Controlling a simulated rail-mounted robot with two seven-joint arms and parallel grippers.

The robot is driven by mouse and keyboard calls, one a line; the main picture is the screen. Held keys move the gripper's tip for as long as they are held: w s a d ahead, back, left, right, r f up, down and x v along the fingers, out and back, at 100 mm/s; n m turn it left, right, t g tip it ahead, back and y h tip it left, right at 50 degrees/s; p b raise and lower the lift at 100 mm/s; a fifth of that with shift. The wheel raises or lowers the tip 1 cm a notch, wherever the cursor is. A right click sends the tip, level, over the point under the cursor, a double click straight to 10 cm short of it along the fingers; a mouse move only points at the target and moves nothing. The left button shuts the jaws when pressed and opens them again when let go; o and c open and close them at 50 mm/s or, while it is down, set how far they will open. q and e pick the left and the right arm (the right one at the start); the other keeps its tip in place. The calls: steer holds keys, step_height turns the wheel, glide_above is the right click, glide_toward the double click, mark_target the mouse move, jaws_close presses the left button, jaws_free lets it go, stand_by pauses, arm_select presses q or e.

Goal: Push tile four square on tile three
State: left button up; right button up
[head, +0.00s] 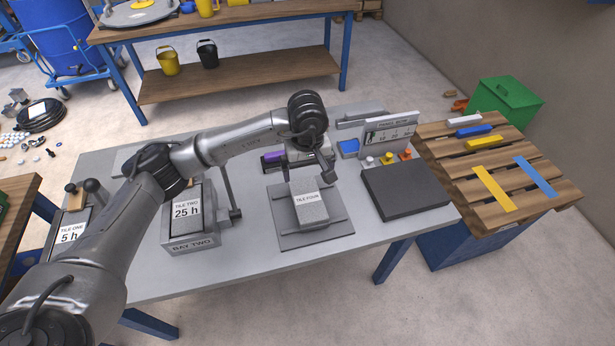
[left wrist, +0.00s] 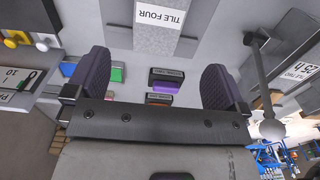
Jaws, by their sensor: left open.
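Tile four (head: 311,207) is a speckled grey block with a white label reading TILE FOUR. It sits on the flat grey stand (head: 285,233) near the middle of the table and looks slightly turned against it. Tile three cannot be told apart; whatever is under tile four is largely hidden. My left gripper (head: 307,174) is just behind tile four, open and empty. In the left wrist view, tile four (left wrist: 160,38) is at the top with its label upside down, beyond the spread dark fingers (left wrist: 157,78). My right gripper is not in view.
Tile two (head: 187,212) stands in its bay to the left, with a lever (head: 228,190) between it and the stand. Tile one (head: 70,232) is farther left. A dark slab (head: 405,188) and an upright gauge board (head: 390,135) are at right. Small purple-black pieces (left wrist: 165,82) lie behind.

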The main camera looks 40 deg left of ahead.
arm_select(q)
steer(key=shift+r, duration=0.85)
